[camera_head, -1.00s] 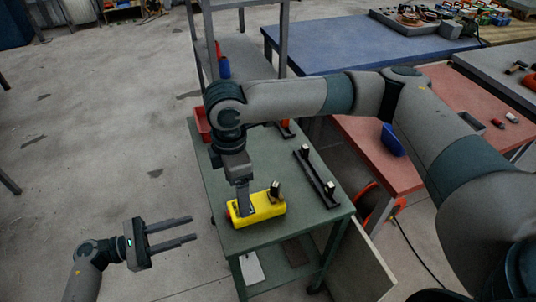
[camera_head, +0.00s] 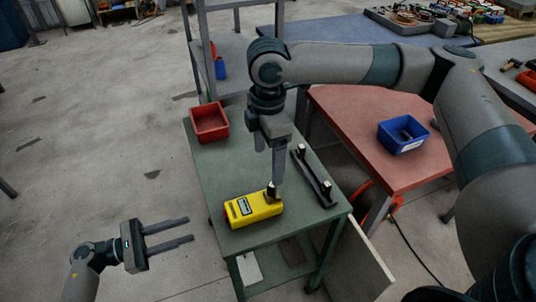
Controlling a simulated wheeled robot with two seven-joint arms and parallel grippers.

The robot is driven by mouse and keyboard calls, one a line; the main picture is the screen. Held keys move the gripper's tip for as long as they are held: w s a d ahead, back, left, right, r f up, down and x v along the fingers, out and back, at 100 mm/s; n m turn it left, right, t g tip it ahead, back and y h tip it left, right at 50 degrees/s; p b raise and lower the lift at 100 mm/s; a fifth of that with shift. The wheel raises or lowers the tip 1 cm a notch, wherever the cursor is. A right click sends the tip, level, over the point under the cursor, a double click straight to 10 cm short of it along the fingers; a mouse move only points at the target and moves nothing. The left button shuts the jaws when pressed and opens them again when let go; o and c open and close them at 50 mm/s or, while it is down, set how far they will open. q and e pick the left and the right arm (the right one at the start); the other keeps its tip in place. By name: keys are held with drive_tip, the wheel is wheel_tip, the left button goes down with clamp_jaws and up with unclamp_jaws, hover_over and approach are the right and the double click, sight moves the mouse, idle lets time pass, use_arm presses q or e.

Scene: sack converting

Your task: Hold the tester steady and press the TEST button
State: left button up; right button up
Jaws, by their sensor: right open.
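The yellow tester (camera_head: 238,212) lies on the green table (camera_head: 230,165) near its front edge. A small display shows on its upper face, and a dark post with a pale top (camera_head: 271,190) stands at its right end. A bit of red shows at its left end; I cannot make out the TEST button's label. My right gripper (camera_head: 278,180) points down just beside the post, open; whether it touches the post I cannot tell. My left gripper (camera_head: 191,229) is open and empty, left of the table and apart from the tester.
A dark rail with two upright posts (camera_head: 315,180) lies right of the tester. A red bin (camera_head: 209,122) stands at the table's back left. A blue bin (camera_head: 403,135) sits on the red table (camera_head: 350,125). Bare floor lies to the left.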

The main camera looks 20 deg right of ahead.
sight(268, 195)
wheel_tip(268, 195, down, 17)
drive_tip(key=shift+f, duration=0.1)
idle(0.7)
use_arm(q)
drive_tip(key=shift+c, duration=0.3)
use_arm(e)
drive_tip(key=c, duration=1.4)
use_arm(q)
clamp_jaws()
use_arm(e)
drive_tip(key=shift+o, duration=0.2)
